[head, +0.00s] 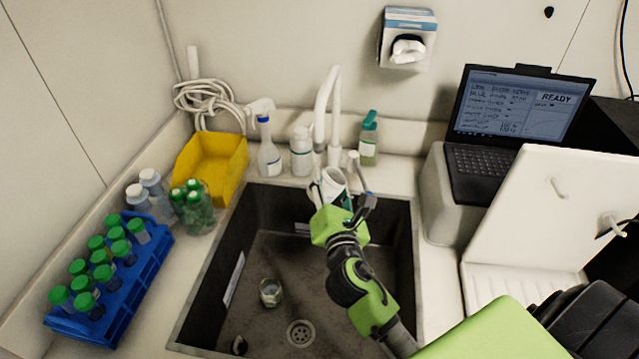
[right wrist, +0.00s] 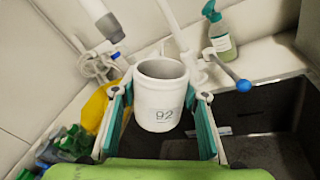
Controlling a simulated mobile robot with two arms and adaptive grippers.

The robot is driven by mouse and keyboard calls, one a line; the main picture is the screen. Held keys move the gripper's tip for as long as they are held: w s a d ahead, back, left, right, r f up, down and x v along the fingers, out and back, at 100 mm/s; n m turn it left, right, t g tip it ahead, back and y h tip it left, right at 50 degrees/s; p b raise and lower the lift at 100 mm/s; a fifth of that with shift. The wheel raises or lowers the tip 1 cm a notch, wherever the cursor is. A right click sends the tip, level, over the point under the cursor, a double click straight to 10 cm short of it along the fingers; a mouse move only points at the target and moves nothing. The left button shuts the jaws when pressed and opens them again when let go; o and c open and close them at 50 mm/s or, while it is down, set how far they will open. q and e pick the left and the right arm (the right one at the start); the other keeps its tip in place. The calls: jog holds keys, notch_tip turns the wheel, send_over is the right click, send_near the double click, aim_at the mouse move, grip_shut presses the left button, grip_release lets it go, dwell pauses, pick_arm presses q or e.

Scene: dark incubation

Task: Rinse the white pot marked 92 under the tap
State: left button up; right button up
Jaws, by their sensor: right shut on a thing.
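No running water shows. My left gripper is not in view.
A glass jar (head: 270,292) stands in the sink near the drain (head: 300,333). Spray bottle (head: 268,150), white bottle (head: 301,152) and green-topped bottle (head: 369,140) line the back ledge. A yellow bin (head: 212,165) and blue tube rack (head: 135,285) are left; a laptop (head: 480,160) is right.

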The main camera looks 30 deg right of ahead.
aim_at(329, 192)
jog(key=shift+a+b+v, duration=0.1)
jog(key=shift+b+v, duration=0.05)
jog(key=shift+v, duration=1.55)
jog(key=shift+a+b+v, duration=0.15)
jog(key=shift+v, duration=1.5)
jog(key=shift+s+a+r, duration=0.1)
jog(key=shift+s+r, duration=0.05)
jog(key=shift+r, duration=0.1)
jog(key=shift+s+a+r+p, duration=0.3)
jog(key=shift+s+r+p, duration=0.15)
jog(key=shift+s+r, duration=0.2)
jog(key=shift+s+a+r+p, duration=0.3)
jog(key=shift+s+r+p, duration=0.2)
jog(key=shift+s, duration=0.25)
jog(key=shift+s+a+r+p, duration=0.35)
jog(key=shift+s+r+p, duration=0.1)
jog(key=shift+s+r, duration=0.2)
